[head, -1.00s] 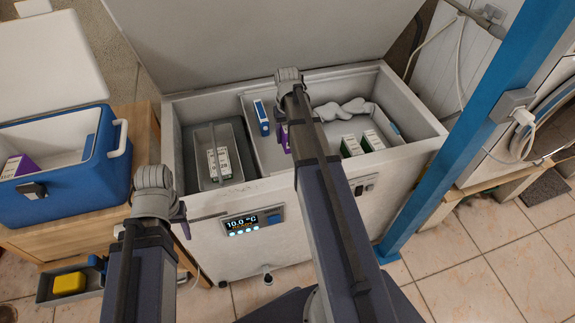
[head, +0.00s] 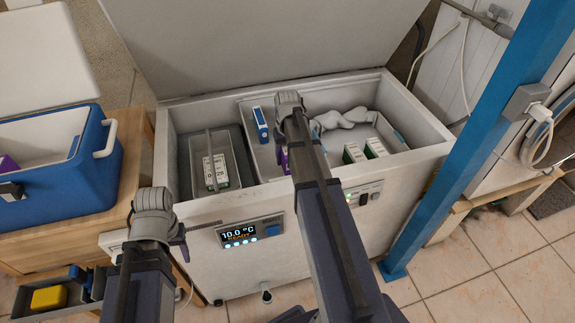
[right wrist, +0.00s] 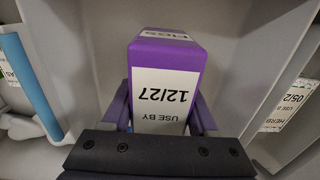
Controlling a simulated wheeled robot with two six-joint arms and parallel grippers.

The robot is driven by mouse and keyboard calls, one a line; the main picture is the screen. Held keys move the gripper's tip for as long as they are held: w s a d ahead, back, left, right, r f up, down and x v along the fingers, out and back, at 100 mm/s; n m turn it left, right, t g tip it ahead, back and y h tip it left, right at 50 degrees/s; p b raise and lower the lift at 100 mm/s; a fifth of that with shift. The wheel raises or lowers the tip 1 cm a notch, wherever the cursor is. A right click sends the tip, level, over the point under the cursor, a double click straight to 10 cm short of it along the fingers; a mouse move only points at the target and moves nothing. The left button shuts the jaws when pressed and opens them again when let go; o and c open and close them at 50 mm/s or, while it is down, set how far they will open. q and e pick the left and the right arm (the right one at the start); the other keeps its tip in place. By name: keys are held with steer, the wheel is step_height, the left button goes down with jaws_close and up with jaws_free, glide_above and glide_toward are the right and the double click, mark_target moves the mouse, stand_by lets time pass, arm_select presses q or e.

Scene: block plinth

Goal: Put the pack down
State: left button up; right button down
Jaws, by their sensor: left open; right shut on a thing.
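A purple pack (right wrist: 168,60) with a white "USE BY 12/27" label fills the middle of the right wrist view. My right gripper (right wrist: 160,118) is shut on it, one finger on each side. In the head view only a purple sliver (head: 284,160) shows beside my right arm, inside the open chest (head: 300,225). The arm hides most of the pack, and I cannot tell whether its bottom touches the floor there. My left gripper (head: 184,240) is open and empty in front of the chest's left front.
The chest holds a blue-and-white pack (head: 260,123), green-and-white packs (head: 354,153), a grey bag (head: 345,118) and a basket (head: 207,185) with white packs. A blue cooler (head: 70,185) stands left. A blue post (head: 470,130) rises right. The chest display (head: 241,234) reads 10.0 °C.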

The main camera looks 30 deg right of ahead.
steer(key=shift+f+b, duration=0.8)
steer(key=shift+f, duration=0.45)
steer(key=shift+f, duration=0.25)
steer(key=shift+c, duration=0.8)
jaws_free()
steer(key=shift+r, duration=0.1)
step_height(320, 180, up, 12)
steer(key=p, duration=1.2)
steer(key=shift+r, duration=0.2)
steer(key=shift+a, duration=0.1)
